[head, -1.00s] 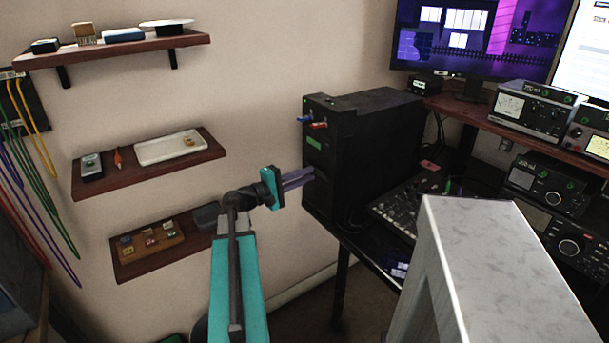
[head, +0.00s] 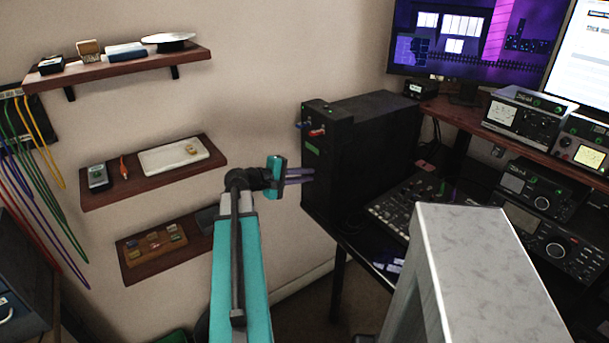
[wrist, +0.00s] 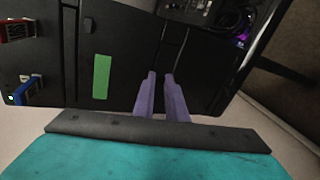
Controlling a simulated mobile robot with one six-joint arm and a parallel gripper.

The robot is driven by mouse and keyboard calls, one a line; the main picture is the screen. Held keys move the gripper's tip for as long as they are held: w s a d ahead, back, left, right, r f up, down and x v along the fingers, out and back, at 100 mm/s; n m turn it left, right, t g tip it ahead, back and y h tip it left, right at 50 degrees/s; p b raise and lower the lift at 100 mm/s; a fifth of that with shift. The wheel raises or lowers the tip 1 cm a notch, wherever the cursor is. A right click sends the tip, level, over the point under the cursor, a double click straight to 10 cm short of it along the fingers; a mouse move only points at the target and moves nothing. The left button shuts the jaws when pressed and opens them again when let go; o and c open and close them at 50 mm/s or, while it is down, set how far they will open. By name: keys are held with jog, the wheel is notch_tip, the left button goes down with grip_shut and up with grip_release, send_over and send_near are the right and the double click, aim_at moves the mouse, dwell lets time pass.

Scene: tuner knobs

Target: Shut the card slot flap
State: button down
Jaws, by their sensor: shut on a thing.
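The black tower unit (head: 370,140) stands on the desk with its front face toward my arm. My gripper (head: 311,175) has purple fingers that reach the tower's front, below a green label (head: 311,146). In the wrist view the fingertips (wrist: 160,75) are close together at a dark, narrow piece of the front, beside thin panel seams. I take this piece to be the card slot flap (wrist: 173,50); it is black on black, so its outline and angle are hard to tell. My gripper is shut on it. In the head view the fingers hide this spot.
Blue and red parts (head: 316,132) stick out near the tower's top front. A control panel with knobs (head: 400,215) lies on the desk to the right. Wall shelves (head: 155,170) hang at the left. A pale grey block (head: 480,260) fills the lower right.

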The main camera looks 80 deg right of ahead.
jog(key=c, duration=1.8)
grip_release()
jog(key=shift+r, duration=0.1)
